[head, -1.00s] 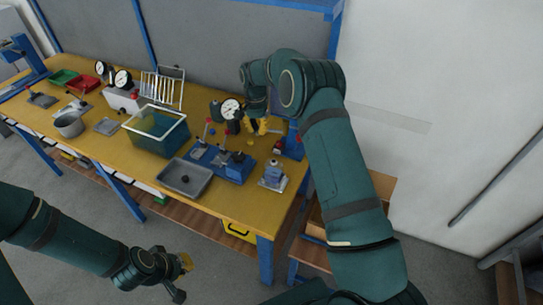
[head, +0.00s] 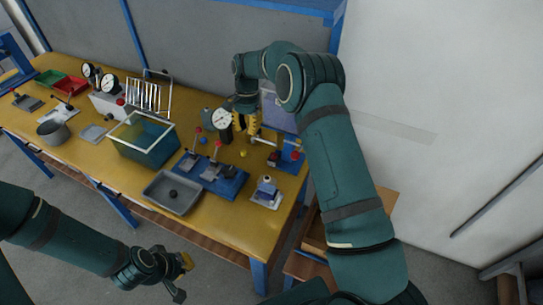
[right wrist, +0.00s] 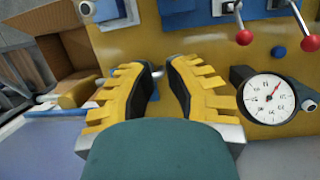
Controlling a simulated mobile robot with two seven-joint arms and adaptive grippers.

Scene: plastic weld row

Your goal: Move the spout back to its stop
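The likely spout is a pale, short rod (head: 263,141) on the blue and red fixture (head: 289,158) at the bench's right end. In the right wrist view a pale rod (right wrist: 128,70) shows just beside the left fingertip, partly hidden by it. My right gripper (head: 246,132) points down beside that rod. In the right wrist view its yellow fingers (right wrist: 159,68) stand apart with nothing clearly held between them. I cannot tell whether a finger touches the rod. My left gripper (head: 184,270) is low in front of the bench, away from the fixture; its fingers are too small to read.
A dial gauge (head: 222,119) stands close left of my right gripper. A blue fixture with red-knobbed levers (head: 228,184), a grey tray (head: 162,202) and a clear bin (head: 128,155) are further left. A cardboard box (right wrist: 45,55) lies beyond.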

